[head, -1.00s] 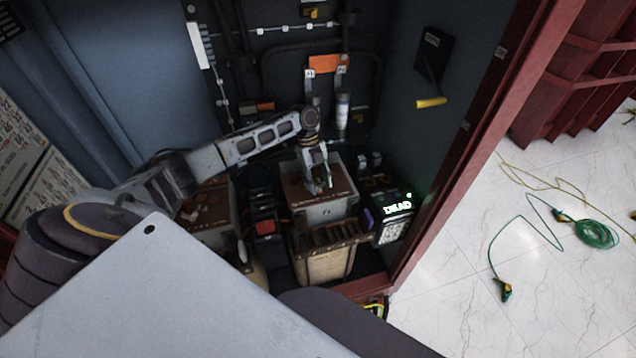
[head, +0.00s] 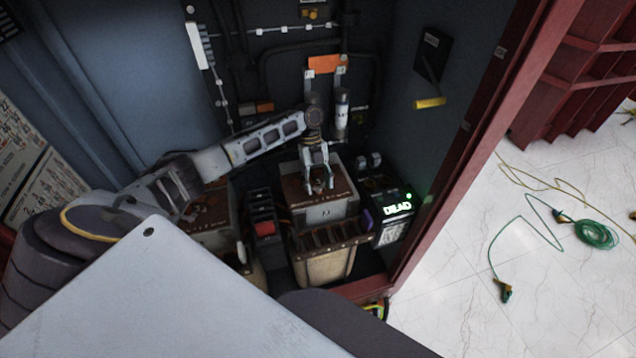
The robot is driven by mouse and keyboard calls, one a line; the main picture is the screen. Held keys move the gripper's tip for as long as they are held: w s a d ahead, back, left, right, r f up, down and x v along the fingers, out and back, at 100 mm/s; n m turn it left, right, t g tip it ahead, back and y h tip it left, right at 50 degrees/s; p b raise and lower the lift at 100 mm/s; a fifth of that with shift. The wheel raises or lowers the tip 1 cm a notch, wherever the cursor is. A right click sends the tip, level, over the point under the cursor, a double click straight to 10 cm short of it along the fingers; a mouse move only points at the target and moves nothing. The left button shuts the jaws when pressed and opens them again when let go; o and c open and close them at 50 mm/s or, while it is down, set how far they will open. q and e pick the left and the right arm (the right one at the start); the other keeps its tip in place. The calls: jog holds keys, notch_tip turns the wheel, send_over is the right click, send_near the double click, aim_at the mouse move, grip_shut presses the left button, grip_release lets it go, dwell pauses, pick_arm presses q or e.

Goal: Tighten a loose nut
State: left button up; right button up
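My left gripper (head: 319,186) points down over the rust-brown top of a grey transformer box (head: 327,214) in the middle of the head view. Its two fingers are spread a little, with a gap between the tips. I see nothing clearly held. The nut is too small to make out; the fingers and low light hide details of the box top. I cannot tell whether the fingertips touch the surface. My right gripper is not in view.
A second box (head: 209,219) stands left. The red door frame (head: 455,170) bounds the right side. Green cable (head: 596,235) lies on the floor.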

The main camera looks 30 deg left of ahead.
aim_at(318, 187)
pick_arm(q)
jog(key=shift+o, duration=0.4)
notch_tip(318, 187, up, 10)
dwell(0.7)
jog(key=shift+f, duration=0.1)
dwell(0.4)
